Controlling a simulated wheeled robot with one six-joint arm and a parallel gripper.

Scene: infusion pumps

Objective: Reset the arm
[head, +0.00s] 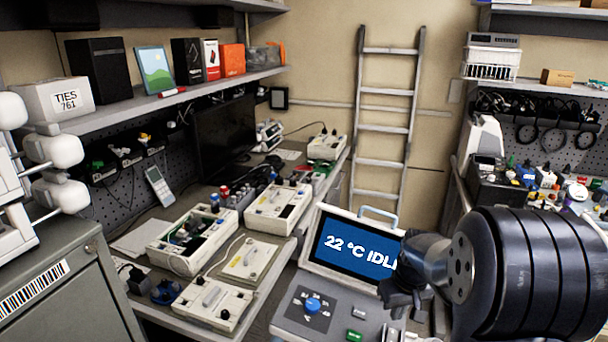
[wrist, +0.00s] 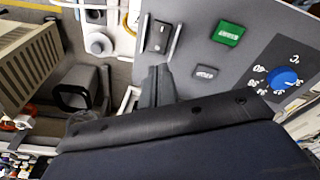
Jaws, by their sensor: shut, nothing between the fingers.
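My arm (head: 520,270) reaches in from the right in the head view. My gripper (head: 398,298) is shut and empty. It hangs in front of the right part of a grey device (head: 283,322) and covers the end of its screen text. The blue screen (head: 345,245) reads "22 °C IDL". In the wrist view the closed fingers (wrist: 158,85) point at the panel below a black rocker switch (wrist: 160,36). A green button (wrist: 229,33), a grey button (wrist: 205,72) and a blue knob (wrist: 284,79) lie to their right. I cannot tell whether the fingertips touch the panel.
A bench (head: 140,305) with several opened pump units stands left of the device. A grey cabinet (head: 75,290) is at the front left. A ladder (head: 385,130) leans on the back wall. A cluttered bench with tools (head: 545,180) lies behind my arm.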

